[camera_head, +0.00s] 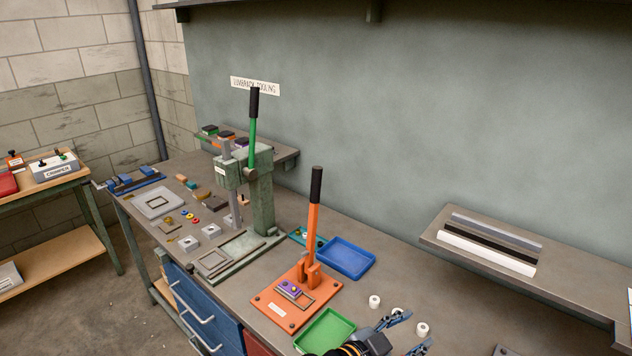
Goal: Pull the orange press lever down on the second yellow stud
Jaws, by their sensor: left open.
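The orange press (268,305) stands on the bench near the front centre. Its orange lever (313,225), with a black grip on top, stands nearly upright. A purple piece (285,286) with small yellow studs on it lies on the press base in front of the lever; the studs are too small to tell apart clearly. My left gripper (417,329) is at the bottom edge, right of the press and beside the green tray, open and apart from the lever. A white roll shows near its fingertips. My right gripper is not in view.
A green press (262,200) stands behind, to the left. A blue tray (345,257) lies behind the orange press, a green tray (325,332) in front. White rolls (374,301) stand to the right. A wall shelf (470,258) juts out at right.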

